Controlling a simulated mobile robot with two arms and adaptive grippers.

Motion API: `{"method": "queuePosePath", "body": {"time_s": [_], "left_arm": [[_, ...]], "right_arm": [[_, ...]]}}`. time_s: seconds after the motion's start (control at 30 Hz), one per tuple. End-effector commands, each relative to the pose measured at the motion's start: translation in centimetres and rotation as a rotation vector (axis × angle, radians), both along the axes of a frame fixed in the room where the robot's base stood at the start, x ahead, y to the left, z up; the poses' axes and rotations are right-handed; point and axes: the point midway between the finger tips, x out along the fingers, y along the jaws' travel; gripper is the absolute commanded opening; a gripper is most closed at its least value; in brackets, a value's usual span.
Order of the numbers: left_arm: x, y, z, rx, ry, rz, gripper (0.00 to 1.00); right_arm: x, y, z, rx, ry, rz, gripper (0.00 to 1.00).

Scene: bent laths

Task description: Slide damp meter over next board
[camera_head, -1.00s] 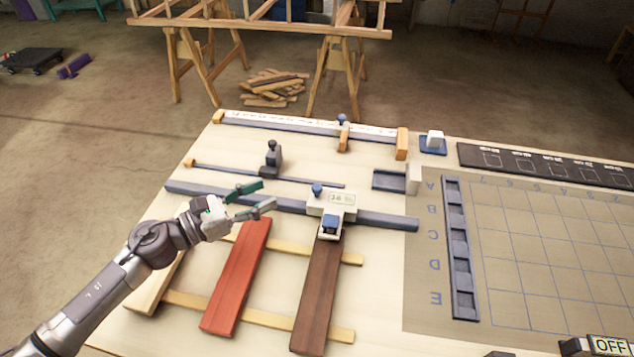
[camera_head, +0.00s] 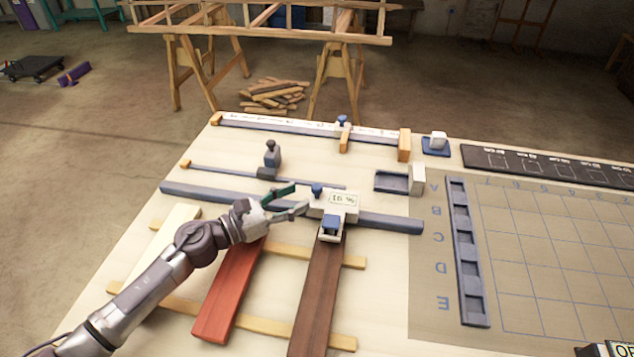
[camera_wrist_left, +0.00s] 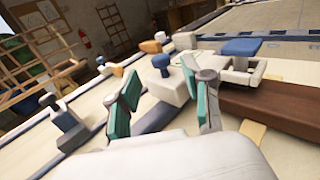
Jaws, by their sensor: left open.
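The damp meter (camera_head: 343,203) is a white box with a small display, a blue knob (camera_head: 317,189) and a blue-topped front part. It sits on a long grey rail (camera_head: 391,224), over the far end of the dark brown board (camera_head: 320,290). A red board (camera_head: 229,285) and a pale board (camera_head: 170,232) lie to its left. My left gripper (camera_head: 298,198) is open just left of the meter, above the rail. In the left wrist view, the blue knob (camera_wrist_left: 161,62) and white body show between and beyond the green-padded fingers (camera_wrist_left: 167,92). I cannot tell whether they touch.
Two light wooden strips (camera_head: 262,325) run under the boards. A thinner rail with a dark slider (camera_head: 272,156) and a white ruled bar (camera_head: 280,128) lie behind. A grey slotted strip (camera_head: 461,240) and grid mat (camera_head: 545,260) are at right.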

Motion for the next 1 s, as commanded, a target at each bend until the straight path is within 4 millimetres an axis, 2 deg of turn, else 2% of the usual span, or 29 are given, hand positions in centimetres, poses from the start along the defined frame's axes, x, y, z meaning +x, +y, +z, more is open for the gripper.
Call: {"method": "queuePosePath", "body": {"time_s": [0.1, 0.3, 0.47, 0.73, 0.77, 1.0], "left_arm": [[1.4, -2.2, 0.3, -0.001, 0.0, -0.001, 0.5], [3.0, -4.5, 0.1, 0.0, 0.0, 0.0, 0.5], [3.4, -5.2, 0.0, 0.001, 0.001, 0.0, 0.5], [3.5, -5.3, -0.1, 0.001, 0.0, 0.0, 0.5], [3.5, -5.3, -0.1, 0.001, 0.0, 0.0, 0.46], [3.5, -5.3, -0.1, 0.001, 0.001, 0.0, 0.06]], "right_arm": [[0.0, 0.0, 0.8, 0.0, 0.0, 0.0, 0.4], [0.0, -0.1, 1.2, -0.001, 0.001, 0.0, 0.4], [-0.1, -0.1, 1.3, -0.001, 0.001, 0.0, 0.4], [-0.1, -0.1, 1.2, -0.002, 0.003, 0.0, 0.4], [-0.1, -0.1, 1.2, -0.002, 0.003, 0.0, 0.4], [-0.1, -0.1, 1.2, -0.002, 0.004, 0.0, 0.4]]}}
